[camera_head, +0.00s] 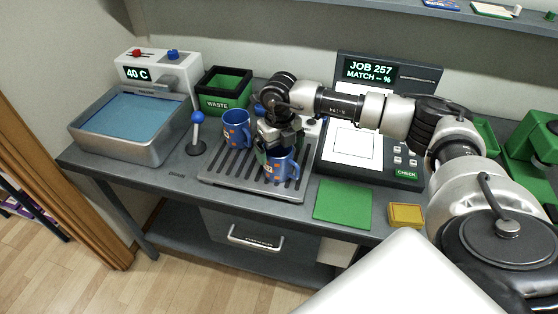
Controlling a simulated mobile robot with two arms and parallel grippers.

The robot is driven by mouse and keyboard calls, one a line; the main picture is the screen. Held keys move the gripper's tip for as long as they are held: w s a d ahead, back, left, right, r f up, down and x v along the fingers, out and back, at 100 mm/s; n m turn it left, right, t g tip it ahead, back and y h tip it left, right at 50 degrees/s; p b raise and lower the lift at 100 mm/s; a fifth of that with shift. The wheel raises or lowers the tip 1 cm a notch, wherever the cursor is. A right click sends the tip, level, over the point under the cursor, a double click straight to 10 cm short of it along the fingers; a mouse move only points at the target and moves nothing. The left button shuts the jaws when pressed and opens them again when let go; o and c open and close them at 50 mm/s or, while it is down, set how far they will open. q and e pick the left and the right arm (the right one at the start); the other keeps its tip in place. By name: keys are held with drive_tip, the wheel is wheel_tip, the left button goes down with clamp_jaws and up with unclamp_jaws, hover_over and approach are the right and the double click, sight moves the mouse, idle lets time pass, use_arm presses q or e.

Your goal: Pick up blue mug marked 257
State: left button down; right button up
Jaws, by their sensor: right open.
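Two blue mugs with orange marks stand on the slatted drain rack (220,178). The front blue mug (279,172) is below my right gripper (275,153), which points down at its top. My right gripper is open; its fingertips are at the mug's rim, partly hiding it, and I cannot tell whether they touch it. The back blue mug (236,129) stands to the left and behind. A further blue patch shows behind the gripper, mostly hidden. The number on each mug is too small to read. My left gripper is not in view.
A blue-knobbed lever (197,130) rises beside the rack. A station reading JOB 257 (370,70) stands right. A green cloth (343,201) and yellow sponge (405,215) lie at the front.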

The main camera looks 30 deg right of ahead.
drive_tip(key=shift+f+p, duration=0.45)
drive_tip(key=shift+f, duration=1.45)
drive_tip(key=shift+a, duration=0.1)
drive_tip(key=c, duration=0.9)
drive_tip(key=shift+c, duration=0.4)
drive_tip(key=shift+r, duration=0.2)
